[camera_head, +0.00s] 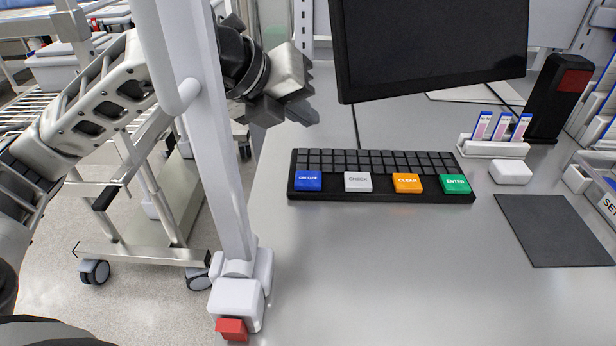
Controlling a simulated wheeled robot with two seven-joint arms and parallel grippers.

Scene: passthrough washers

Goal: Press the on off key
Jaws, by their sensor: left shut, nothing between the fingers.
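The blue on/off key (308,181) is at the left end of the front row of big keys on the black keyboard (420,197). To its right are a grey check key (357,182), an orange clear key (407,183) and a green enter key (454,184). My left gripper (305,115) is shut and empty, above and behind the keyboard's left end in the picture, apart from the blue key. My right gripper is not in view.
A dark monitor (430,45) stands behind the keyboard. A white holder (493,147) with strips and a dark mat (556,230) are at the right. A white post (215,130) crosses in front of my left arm. The grey table (400,280) is clear in front of the keyboard.

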